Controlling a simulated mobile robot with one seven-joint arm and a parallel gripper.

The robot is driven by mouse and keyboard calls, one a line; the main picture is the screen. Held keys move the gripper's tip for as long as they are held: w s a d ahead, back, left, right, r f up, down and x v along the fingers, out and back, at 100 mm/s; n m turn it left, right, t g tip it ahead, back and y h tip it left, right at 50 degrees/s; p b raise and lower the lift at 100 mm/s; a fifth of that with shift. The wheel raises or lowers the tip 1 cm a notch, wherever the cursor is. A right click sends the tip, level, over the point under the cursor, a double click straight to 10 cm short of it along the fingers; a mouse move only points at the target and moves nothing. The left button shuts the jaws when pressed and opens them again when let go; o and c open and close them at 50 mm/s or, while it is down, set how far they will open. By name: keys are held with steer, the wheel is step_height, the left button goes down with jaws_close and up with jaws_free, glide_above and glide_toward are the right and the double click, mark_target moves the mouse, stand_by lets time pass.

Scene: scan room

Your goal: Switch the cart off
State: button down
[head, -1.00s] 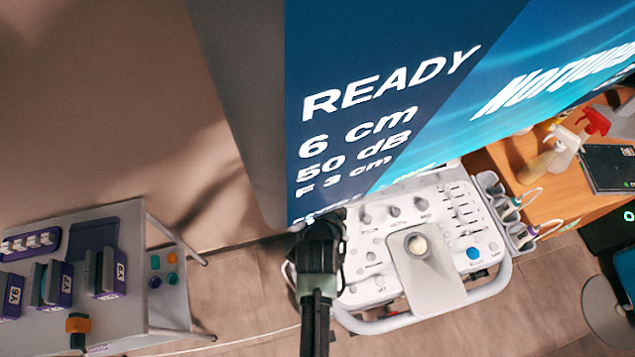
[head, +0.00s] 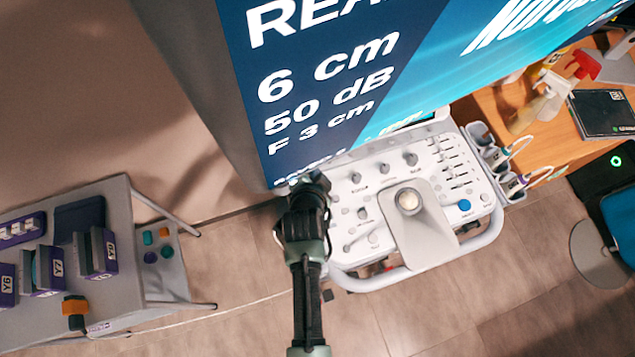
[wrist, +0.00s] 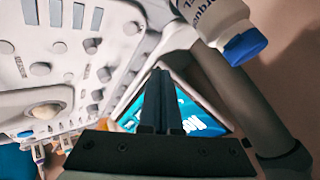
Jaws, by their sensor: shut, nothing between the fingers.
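The cart shows its white control panel (head: 385,240) with knobs, sliders, a round trackball (head: 409,201) and a blue button (head: 464,205). Its large screen (head: 330,60) is lit and reads "6 cm", "50 dB" and "F 3 cm", with a cut-off word above. My gripper (head: 312,182) is at the panel's far left corner, by the screen's lower edge; its tips are hard to make out there. In the wrist view my gripper (wrist: 163,85) is shut and empty, with the panel (wrist: 60,55) to its left and the lit screen (wrist: 200,112) behind it. I cannot make out a power switch.
A grey trolley (head: 125,230) with purple boxes stands at the left. A wooden desk (head: 560,135) with a spray bottle (head: 548,95) is at the right. A white bottle with a blue cap (wrist: 245,46) is near my gripper. A thin cable crosses the floor.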

step_height(320, 180, down, 5)
steer(key=b, duration=0.3)
steer(key=shift+w+d+f, duration=0.1)
steer(key=shift+d+f, duration=0.05)
steer(key=shift+f, duration=0.05)
steer(key=shift+a+b, duration=0.2)
steer(key=shift+b, duration=0.2)
steer(key=shift+d+f, duration=0.1)
steer(key=shift+f, duration=0.1)
stand_by(1.1)
steer(key=shift+f+b, duration=0.3)
steer(key=shift+b, duration=0.1)
steer(key=shift+f+b, duration=0.4)
steer(key=shift+f, duration=0.05)
stand_by(0.7)
steer(key=shift+r, duration=0.15)
steer(key=shift+r+p, duration=0.65)
steer(key=shift+p, duration=0.05)
steer(key=shift+r, duration=0.15)
